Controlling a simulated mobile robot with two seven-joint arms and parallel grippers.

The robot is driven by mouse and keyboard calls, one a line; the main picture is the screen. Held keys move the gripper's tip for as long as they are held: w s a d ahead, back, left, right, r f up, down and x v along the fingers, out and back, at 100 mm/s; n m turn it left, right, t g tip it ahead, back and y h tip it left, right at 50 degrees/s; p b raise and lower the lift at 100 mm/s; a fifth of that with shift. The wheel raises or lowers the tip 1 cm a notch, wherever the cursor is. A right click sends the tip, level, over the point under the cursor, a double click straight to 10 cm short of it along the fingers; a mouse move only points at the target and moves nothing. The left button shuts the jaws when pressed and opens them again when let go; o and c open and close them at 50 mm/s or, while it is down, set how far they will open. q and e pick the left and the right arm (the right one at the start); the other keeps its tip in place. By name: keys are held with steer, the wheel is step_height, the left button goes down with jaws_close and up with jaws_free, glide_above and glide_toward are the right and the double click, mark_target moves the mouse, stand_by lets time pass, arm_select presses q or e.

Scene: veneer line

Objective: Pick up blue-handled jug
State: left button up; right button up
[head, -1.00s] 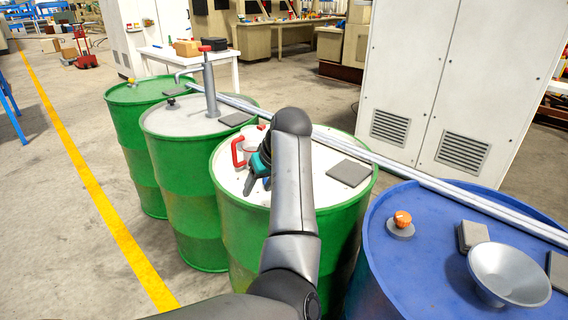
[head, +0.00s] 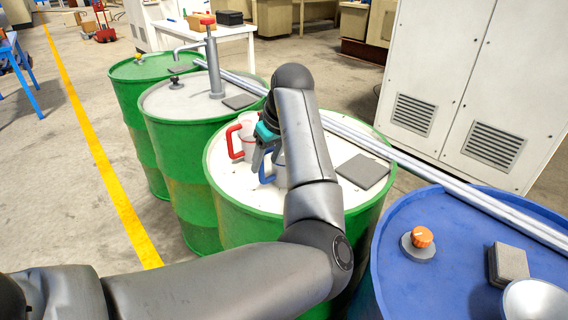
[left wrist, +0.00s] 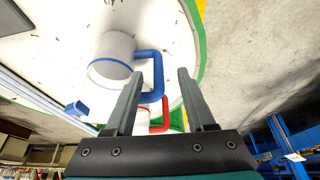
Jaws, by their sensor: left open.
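The blue-handled jug (head: 280,176) stands on the white top of the near green drum, partly hidden behind my left arm. In the left wrist view the pale jug (left wrist: 112,52) shows with its blue handle (left wrist: 158,72) facing my fingers. My left gripper (left wrist: 161,74) is open, with the handle at the fingertips, partly between them. It is not closed on it. In the head view my left gripper (head: 262,150) is right over the jug, its tips partly hidden. My right gripper is in neither view.
A red-handled jug (head: 247,132) stands close beside, just beyond the gripper. A grey pad (head: 363,171) lies on the same drum, with long metal bars (head: 400,160) behind. A blue drum (head: 395,272) with an orange knob (head: 422,237) is at the right.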

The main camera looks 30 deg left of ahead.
mark_target(263, 168)
arm_select(q)
steer(key=shift+x, duration=1.15)
steer(key=b+x, duration=0.2)
steer(key=x, duration=0.1)
steer(key=shift+w+a+f, duration=0.35)
steer(key=shift+a+f, duration=0.1)
steer(key=shift+f, duration=0.25)
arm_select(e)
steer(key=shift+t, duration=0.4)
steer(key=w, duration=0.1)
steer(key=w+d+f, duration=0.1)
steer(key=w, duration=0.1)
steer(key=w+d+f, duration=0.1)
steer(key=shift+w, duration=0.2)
arm_select(q)
steer(key=shift+c, duration=0.3)
jaws_close()
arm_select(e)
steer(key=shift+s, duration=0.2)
arm_select(q)
steer(key=shift+r, duration=0.1)
